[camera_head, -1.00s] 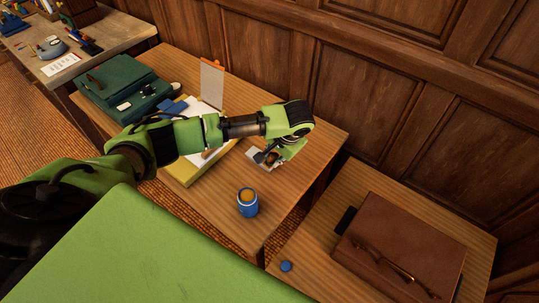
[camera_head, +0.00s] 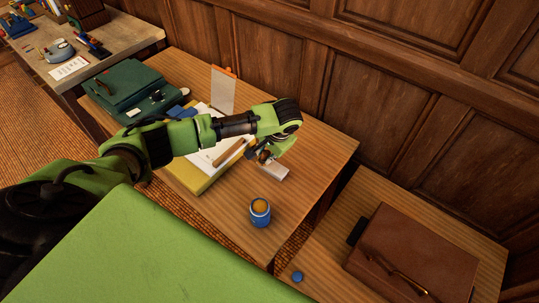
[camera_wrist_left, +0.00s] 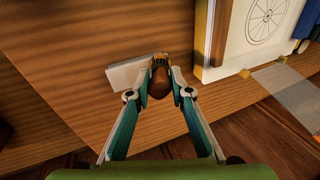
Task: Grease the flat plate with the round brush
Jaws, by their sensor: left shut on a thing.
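My left gripper (camera_head: 262,155) is shut on the round brush, which has a bulbous brown handle (camera_wrist_left: 159,80) and paler bristles at its far end. The gripper hides part of the brush in the head view. The flat plate (camera_head: 275,172) is a pale grey rectangle lying on the wooden desk beside the brush. In the left wrist view the plate (camera_wrist_left: 128,72) lies just left of the brush. I cannot tell whether the bristles touch anything. A blue pot (camera_head: 260,214) with yellow-orange contents stands open near the desk's front. My right gripper is out of view.
A yellow-edged board with papers (camera_head: 205,170) and a brown wooden bar (camera_head: 229,153) lies left of the plate. A green case (camera_head: 130,85) stands farther left. A blue lid (camera_head: 297,277) and a brown leather case (camera_head: 415,255) are on the right-hand desk.

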